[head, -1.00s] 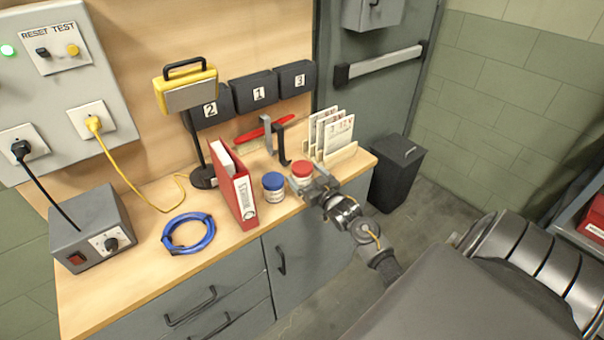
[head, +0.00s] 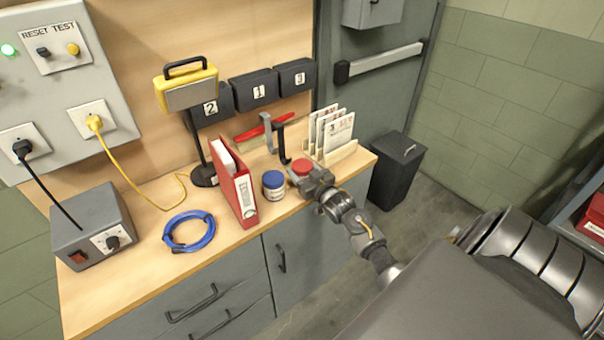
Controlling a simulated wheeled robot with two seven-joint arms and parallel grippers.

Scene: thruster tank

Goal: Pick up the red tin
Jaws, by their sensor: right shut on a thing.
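The red tin (head: 302,166) is near the front right of the wooden bench, with its red lid showing. My right gripper (head: 302,177) is shut on it from the front right, and the gripper hides most of the tin's body. I cannot tell whether the tin's base touches the bench. My left gripper is not in view.
A blue-lidded tin (head: 273,186) stands close to the left of the red tin. A red binder (head: 236,185) stands further left, and a card rack (head: 338,155) is behind right. Hooks (head: 277,138) rise behind. A blue cable coil (head: 188,232) lies on the bench (head: 150,275).

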